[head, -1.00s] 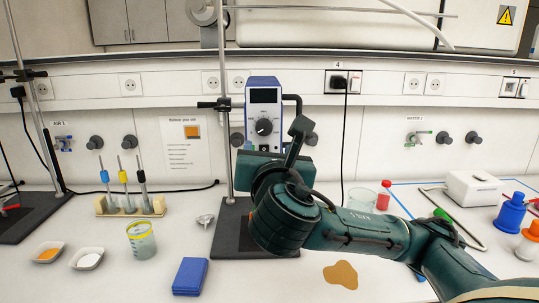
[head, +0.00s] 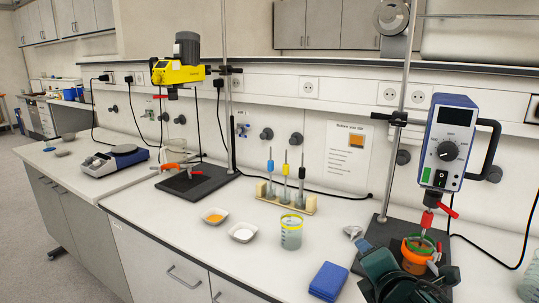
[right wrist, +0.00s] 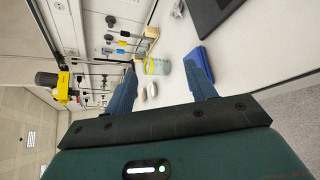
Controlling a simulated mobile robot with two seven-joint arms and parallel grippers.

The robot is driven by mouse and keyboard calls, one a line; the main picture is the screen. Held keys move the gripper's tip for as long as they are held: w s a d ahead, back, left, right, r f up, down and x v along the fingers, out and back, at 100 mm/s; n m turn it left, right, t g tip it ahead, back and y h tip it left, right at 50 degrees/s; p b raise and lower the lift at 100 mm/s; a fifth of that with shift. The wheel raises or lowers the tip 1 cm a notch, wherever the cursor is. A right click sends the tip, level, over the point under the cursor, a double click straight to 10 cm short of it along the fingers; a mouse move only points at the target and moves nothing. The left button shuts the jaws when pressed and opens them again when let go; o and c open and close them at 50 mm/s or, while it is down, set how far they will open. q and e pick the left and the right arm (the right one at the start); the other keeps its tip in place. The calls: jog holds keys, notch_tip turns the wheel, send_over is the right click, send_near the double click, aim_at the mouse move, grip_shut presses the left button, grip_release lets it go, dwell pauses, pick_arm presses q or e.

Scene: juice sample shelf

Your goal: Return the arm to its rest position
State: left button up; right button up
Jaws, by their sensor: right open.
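My right arm (head: 405,283) shows at the lower right of the head view, in front of the blue overhead stirrer. Its fingers are hard to make out there. In the right wrist view my right gripper (right wrist: 163,62) is open, with its two blue fingers apart and nothing held between them. The beaker with a yellow rim (right wrist: 158,67) shows beyond the fingers, and a blue block (right wrist: 200,57) lies behind the right finger. My left gripper is in neither view.
A blue stirrer (head: 447,140) stands over an orange container (head: 417,252) close to my arm. A yellow stirrer (head: 178,72) is further left.

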jog(key=s+a+f+m+g+y, duration=0.1)
jog(key=s+a+f+m+y, duration=0.25)
jog(key=f, duration=0.65)
jog(key=s+a+f+m+g+y, duration=0.15)
jog(key=s+f+m, duration=0.25)
jog(key=f+m, duration=0.4)
jog(key=s+f+m+g+h, duration=0.1)
jog(key=s+f+m, duration=0.8)
jog(key=s+f, duration=0.2)
jog(key=shift+s+d+f, duration=0.3)
jog(key=shift+s+f, duration=0.05)
jog(key=shift+s, duration=0.35)
